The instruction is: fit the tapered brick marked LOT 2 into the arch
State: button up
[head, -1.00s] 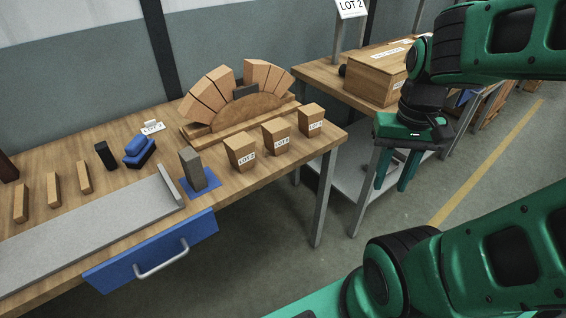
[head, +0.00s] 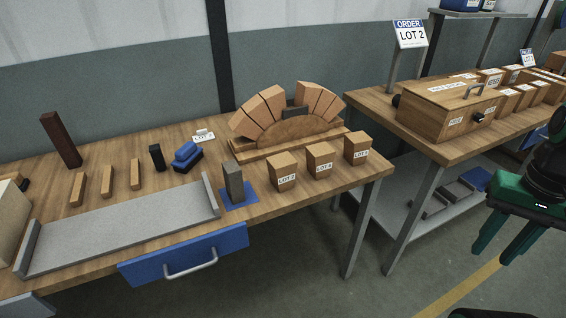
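Three tapered tan bricks stand in a row near the table's right front. The left one (head: 282,172) has a label that looks like LOT 2. The middle brick (head: 319,160) and right brick (head: 357,147) also carry LOT labels, with digits too small to be sure of. Behind them stands the arch (head: 262,112), tan bricks over a rounded wooden form (head: 300,130). My gripper (head: 490,254) points down at the right edge, fingers apart and empty, well right of the bricks.
An upright grey block (head: 233,182) stands on a blue pad, beside a grey tray (head: 125,228). A blue drawer (head: 190,256) faces the front. A second table at right holds a wooden box (head: 450,108) and a sign (head: 409,34) reading ORDER LOT 2. Open floor lies between.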

aim_at(270, 124)
jog(key=z, duration=0.1)
jog(key=i, duration=0.9)
jog(key=z, duration=0.2)
